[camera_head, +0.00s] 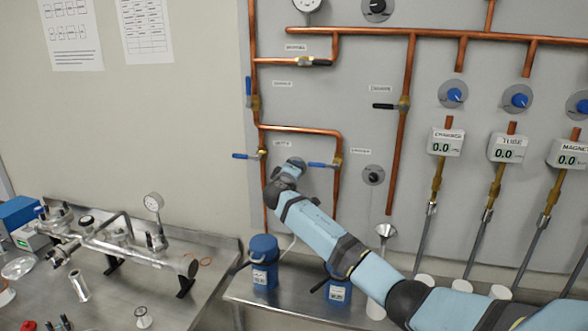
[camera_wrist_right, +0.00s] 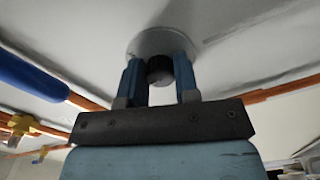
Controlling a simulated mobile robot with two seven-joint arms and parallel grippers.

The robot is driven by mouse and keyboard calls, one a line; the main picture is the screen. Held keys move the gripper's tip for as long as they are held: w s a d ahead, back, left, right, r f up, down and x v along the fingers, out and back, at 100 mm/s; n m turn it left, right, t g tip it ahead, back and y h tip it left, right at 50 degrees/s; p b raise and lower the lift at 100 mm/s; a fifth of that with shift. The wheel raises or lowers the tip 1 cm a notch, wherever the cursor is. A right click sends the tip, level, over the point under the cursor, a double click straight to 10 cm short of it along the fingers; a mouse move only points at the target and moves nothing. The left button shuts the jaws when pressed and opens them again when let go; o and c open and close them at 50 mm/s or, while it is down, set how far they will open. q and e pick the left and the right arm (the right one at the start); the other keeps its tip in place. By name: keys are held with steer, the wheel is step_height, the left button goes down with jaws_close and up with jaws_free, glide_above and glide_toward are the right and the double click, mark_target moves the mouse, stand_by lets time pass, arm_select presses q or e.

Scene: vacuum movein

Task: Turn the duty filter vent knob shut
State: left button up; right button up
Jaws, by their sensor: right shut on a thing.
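My right arm reaches across the head view to the panel, where its gripper (camera_head: 292,168) is at a round grey plate (camera_head: 297,161) below a small label. The wrist hides most of this spot. In the right wrist view, the two blue fingers of my right gripper (camera_wrist_right: 158,78) are closed around a small dark knob (camera_wrist_right: 159,70) on a round grey plate (camera_wrist_right: 150,42). The knob's pointer and angle cannot be read. My left gripper is not in view.
Blue-handled valves (camera_head: 245,155) and (camera_head: 322,165) flank the gripper on copper pipes. A blue handle (camera_wrist_right: 30,80) also shows close by in the right wrist view. Another black knob (camera_head: 373,176) is to the right. Blue canisters (camera_head: 264,262) stand on the bench below.

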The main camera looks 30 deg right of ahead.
steer(key=shift+n+p, duration=1.75)
steer(key=shift+n, duration=1.55)
steer(key=o, duration=0.9)
steer(key=shift+a, duration=0.1)
